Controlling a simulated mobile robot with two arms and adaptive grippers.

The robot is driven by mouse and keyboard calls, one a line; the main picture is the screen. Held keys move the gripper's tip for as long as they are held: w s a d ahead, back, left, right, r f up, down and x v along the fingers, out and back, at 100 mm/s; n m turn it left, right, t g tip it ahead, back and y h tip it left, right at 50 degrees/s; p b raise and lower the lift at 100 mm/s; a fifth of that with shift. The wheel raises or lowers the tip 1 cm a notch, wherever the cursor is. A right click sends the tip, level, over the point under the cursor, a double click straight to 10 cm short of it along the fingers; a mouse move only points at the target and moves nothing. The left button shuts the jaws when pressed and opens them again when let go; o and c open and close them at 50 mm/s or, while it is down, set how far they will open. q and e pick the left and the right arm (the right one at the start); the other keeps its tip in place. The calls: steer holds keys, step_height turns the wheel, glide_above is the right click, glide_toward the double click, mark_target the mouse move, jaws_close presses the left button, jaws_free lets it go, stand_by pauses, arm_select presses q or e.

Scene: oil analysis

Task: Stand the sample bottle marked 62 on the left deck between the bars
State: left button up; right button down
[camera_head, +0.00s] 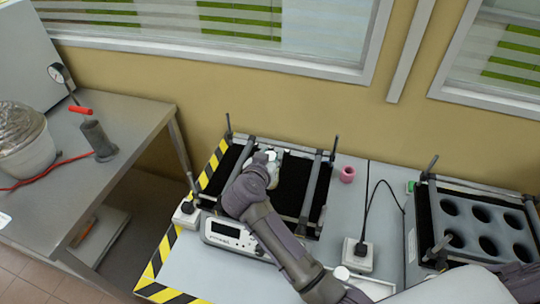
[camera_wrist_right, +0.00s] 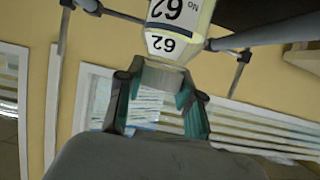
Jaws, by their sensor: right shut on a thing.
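The sample bottle marked 62 (camera_wrist_right: 178,18) fills the top middle of the right wrist view, its number label showing. My right gripper (camera_wrist_right: 157,92) is shut on the bottle's narrow end. In the head view my right gripper (camera_head: 262,165) is over the left deck, between its left bar and middle bar, and hides most of the bottle. The left deck (camera_head: 292,188) is a black platform with metal bars, on the bench behind a control panel with a display. Whether the bottle touches the deck is not clear. My left gripper is not in view.
A rack with round holes (camera_head: 480,222) stands at the right. A small pink ring-shaped item (camera_head: 347,174) and a white block with a cable (camera_head: 358,254) are between the decks. Upright posts (camera_head: 334,150) rise at the deck's corners. A grey side table (camera_head: 100,140) is at the left.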

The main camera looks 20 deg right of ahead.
steer(key=c, duration=0.7)
jaws_free()
steer(key=shift+c, duration=0.2)
steer(key=shift+s+a+r, duration=0.1)
steer(key=shift+s+r, duration=0.05)
steer(key=shift+r, duration=0.1)
steer(key=p+v, duration=1)
steer(key=v, duration=0.1)
steer(key=shift+s, duration=0.3)
steer(key=shift+a, duration=0.15)
